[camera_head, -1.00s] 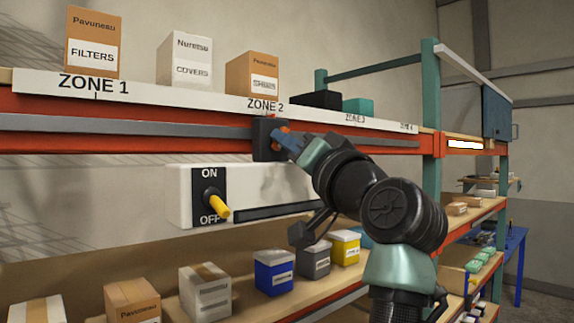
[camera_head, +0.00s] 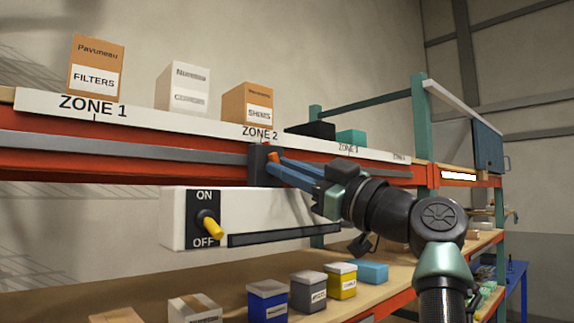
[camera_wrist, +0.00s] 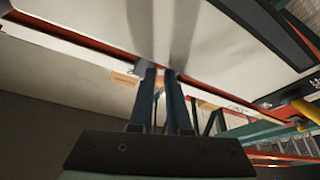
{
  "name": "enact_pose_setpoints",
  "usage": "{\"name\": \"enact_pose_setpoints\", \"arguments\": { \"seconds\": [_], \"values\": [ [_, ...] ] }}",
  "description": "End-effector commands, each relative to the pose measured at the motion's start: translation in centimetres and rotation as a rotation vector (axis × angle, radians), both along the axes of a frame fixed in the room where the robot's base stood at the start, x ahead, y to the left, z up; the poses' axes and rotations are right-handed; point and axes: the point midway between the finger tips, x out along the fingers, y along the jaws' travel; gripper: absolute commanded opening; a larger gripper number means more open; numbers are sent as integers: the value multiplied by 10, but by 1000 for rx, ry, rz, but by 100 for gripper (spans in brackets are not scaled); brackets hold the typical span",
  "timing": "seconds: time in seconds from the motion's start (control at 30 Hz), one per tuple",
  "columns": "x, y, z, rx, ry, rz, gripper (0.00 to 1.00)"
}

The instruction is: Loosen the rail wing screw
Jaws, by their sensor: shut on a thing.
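The rail wing screw (camera_head: 271,156) is a small orange piece on a dark block (camera_head: 257,166) that sits on the grey rail, below the ZONE 2 label. My gripper (camera_head: 275,161) reaches it from the right with its long blue fingers. It is shut on the wing screw, and the fingertips cover most of it. In the wrist view my fingers (camera_wrist: 160,72) run up close together from the dark palm.
A white console (camera_head: 275,212) hangs just below the rail, with a yellow-tipped ON/OFF lever (camera_head: 212,228) and a dark slot (camera_head: 285,236). Boxes stand on the shelf above. Several small bins, including a blue bin (camera_head: 267,301), stand on the lower shelf.

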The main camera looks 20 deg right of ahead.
Motion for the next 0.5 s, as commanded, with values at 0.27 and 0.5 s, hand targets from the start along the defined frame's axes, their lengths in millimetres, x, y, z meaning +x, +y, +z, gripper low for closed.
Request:
{"name": "enact_pose_setpoints", "arguments": {
  "seconds": [0.27, 0.5],
  "values": [
    [1, 0, 10, -246, -93, 2, 0],
    [1, -1, 13, -461, -172, 0, 0]
  ]
}}
